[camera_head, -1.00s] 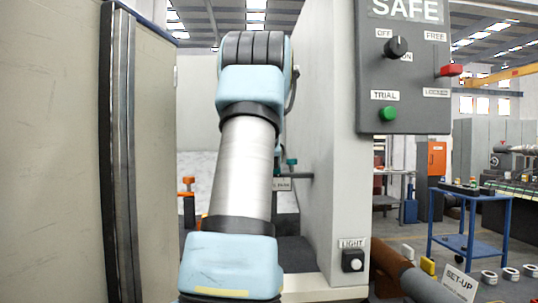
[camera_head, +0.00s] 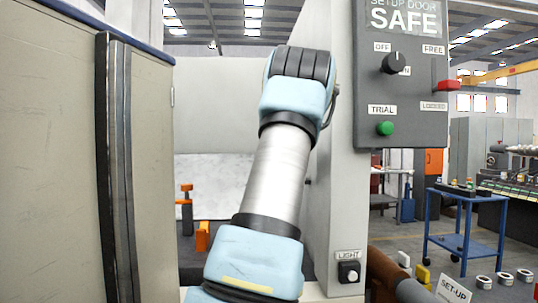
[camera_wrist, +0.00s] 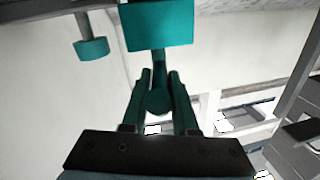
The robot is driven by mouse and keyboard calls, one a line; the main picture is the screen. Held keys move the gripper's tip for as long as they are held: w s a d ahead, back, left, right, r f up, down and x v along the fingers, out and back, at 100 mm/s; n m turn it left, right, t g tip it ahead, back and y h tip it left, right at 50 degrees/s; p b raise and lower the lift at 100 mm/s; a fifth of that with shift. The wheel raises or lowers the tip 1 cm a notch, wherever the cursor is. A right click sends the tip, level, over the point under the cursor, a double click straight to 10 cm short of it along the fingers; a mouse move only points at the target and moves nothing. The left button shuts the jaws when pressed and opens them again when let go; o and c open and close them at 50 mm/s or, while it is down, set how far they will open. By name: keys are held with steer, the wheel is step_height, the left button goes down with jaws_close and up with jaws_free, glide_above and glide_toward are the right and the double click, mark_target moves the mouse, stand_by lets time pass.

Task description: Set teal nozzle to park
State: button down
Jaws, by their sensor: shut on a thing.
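The teal nozzle (camera_wrist: 160,26) shows in the wrist view as a teal block at the top centre, with a thin stem and a round end reaching down between my fingers. My gripper (camera_wrist: 160,78) is shut on this stem end, one dark teal-looking finger on each side. A second teal cylinder (camera_wrist: 92,49) hangs on a grey arm to the left of the block. In the head view my arm covers the teal nozzle and my gripper. The park label is not visible now.
An orange-topped fitting (camera_head: 186,193) and an orange block (camera_head: 202,236) stand inside the machine, left of my arm. A grey sliding door (camera_head: 50,160) is at the left. The white pillar (camera_head: 335,170) and control panel (camera_head: 402,85) stand close on the right.

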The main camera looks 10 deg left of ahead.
steer(key=shift+d, duration=0.15)
steer(key=c, duration=0.7)
jaws_free()
steer(key=b+v, duration=0.3)
steer(key=v, duration=0.7)
steer(key=shift+s+d, duration=0.25)
steer(key=shift+s, duration=0.05)
steer(key=shift+c, duration=0.3)
